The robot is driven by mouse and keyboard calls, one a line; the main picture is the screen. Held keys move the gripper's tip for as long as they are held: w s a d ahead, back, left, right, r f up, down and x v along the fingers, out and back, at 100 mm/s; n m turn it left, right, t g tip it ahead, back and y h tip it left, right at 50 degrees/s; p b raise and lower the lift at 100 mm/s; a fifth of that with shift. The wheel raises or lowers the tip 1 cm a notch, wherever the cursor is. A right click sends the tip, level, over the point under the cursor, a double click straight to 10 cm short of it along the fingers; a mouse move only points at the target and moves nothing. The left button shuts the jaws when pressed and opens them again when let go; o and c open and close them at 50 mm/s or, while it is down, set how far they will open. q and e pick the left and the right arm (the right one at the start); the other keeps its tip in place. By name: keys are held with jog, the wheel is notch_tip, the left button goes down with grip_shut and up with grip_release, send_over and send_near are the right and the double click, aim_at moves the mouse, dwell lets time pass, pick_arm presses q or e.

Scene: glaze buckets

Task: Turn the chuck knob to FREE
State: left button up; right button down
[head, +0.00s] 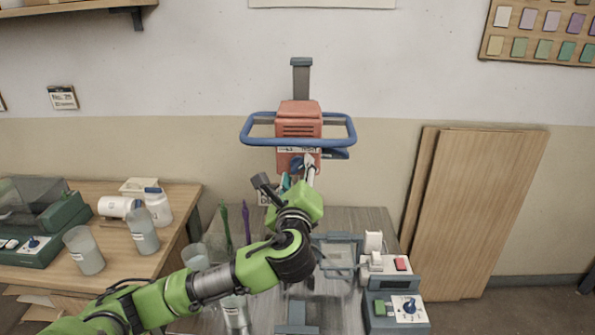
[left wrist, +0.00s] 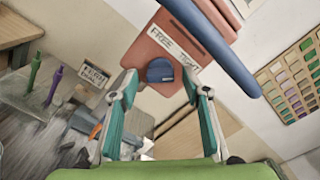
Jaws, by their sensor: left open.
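The orange mixer head (head: 299,118) stands on a grey column, with a blue ring handle (head: 250,139) around it. In the left wrist view a label reading FREE at left and TIGHT at right (left wrist: 174,43) is on its face. The dark blue chuck knob (left wrist: 160,70) sits just below that label; which word it points to is unclear. My left gripper (head: 299,168) is raised to the machine's front, below the label. In the left wrist view its open fingers (left wrist: 160,84) stand either side of the knob; contact cannot be told. My right gripper is out of view.
The blue handle bar (left wrist: 215,45) passes close by the fingers. A side table (head: 120,275) at left holds bottles and beakers. Boards (head: 480,210) lean at right.

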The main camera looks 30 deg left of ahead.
pick_arm(q)
jog(key=c, duration=1.1)
jog(key=shift+f+n, duration=0.1)
jog(key=shift+n, duration=0.2)
jog(key=n+b, duration=0.1)
jog(key=n, duration=0.1)
jog(key=shift+f+n, duration=0.1)
jog(key=shift+n, duration=0.3)
jog(key=n+b, duration=0.2)
jog(key=n, duration=0.3)
jog(key=n+b, duration=0.1)
jog(key=n, duration=0.4)
jog(key=shift+n, duration=0.4)
jog(key=shift+n+b, duration=0.3)
jog(key=shift+n, duration=1.5)
jog(key=shift+r, duration=0.2)
